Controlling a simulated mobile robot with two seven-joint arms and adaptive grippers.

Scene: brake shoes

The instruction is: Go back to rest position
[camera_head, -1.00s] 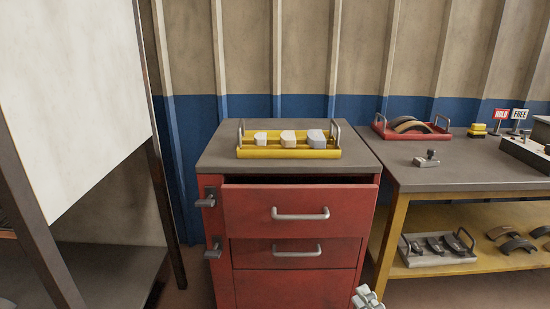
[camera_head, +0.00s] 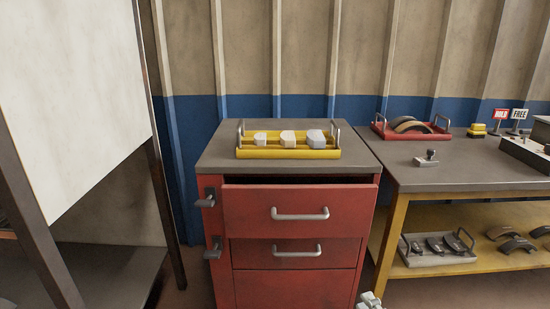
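My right gripper (camera_head: 369,300) shows only as a small light-grey piece at the bottom edge, in front of the lower right corner of the red cabinet (camera_head: 295,289). Its fingers are too cut off to tell whether it is open or shut. My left gripper is not in view. The cabinet's top drawer (camera_head: 299,211) stands slightly open, with a dark gap above its front. The drawer below it (camera_head: 272,252) looks shut.
A yellow tray (camera_head: 289,154) with several blocks sits on the cabinet. To the right, a workbench (camera_head: 470,176) holds a red tray (camera_head: 445,134) with brake shoes and a stamp (camera_head: 428,159). A grey tray (camera_head: 438,260) lies on its lower shelf. A white panel (camera_head: 70,90) stands left.

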